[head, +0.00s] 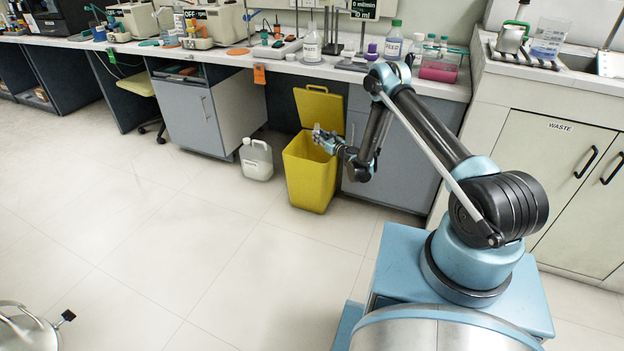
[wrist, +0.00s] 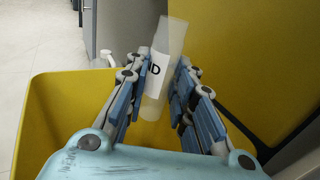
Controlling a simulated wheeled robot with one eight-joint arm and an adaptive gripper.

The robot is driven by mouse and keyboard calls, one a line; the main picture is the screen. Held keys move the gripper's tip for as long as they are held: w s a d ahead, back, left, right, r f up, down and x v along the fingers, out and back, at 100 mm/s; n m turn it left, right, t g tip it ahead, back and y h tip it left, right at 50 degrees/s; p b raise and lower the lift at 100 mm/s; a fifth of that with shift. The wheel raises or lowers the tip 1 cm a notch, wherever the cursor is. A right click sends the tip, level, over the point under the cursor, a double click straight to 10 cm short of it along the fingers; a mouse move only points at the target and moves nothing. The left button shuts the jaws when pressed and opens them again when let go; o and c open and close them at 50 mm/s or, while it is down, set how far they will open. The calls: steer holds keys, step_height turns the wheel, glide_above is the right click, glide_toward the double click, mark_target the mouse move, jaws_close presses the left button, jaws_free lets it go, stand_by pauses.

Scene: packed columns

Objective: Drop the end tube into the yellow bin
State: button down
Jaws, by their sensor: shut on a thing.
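The end tube (wrist: 164,62) is a clear tube with a white label, on which the letters "ND" show in the wrist view. My gripper (wrist: 162,85) is shut on it, with the blue finger pads on either side, and the tube leans slightly. The yellow bin (head: 309,178) stands on the floor in the head view with its lid (head: 319,110) raised at the back. My gripper (head: 322,138) is over the bin's open top there. In the wrist view the bin's wall (wrist: 60,95) surrounds the view below the fingers. The bin's floor is mostly hidden.
A white jug (head: 257,160) stands on the floor left of the bin. Grey cabinets (head: 388,165) stand behind and right of it, under a bench crowded with bottles and devices. The floor in front is clear; a stool base (head: 25,328) is at lower left.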

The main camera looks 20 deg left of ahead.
steer(key=shift+f, duration=0.3)
steer(key=c, duration=1.3)
jaws_free()
steer(key=shift+r, duration=0.15)
step_height(320, 180, up, 10)
steer(key=shift+f, duration=0.2)
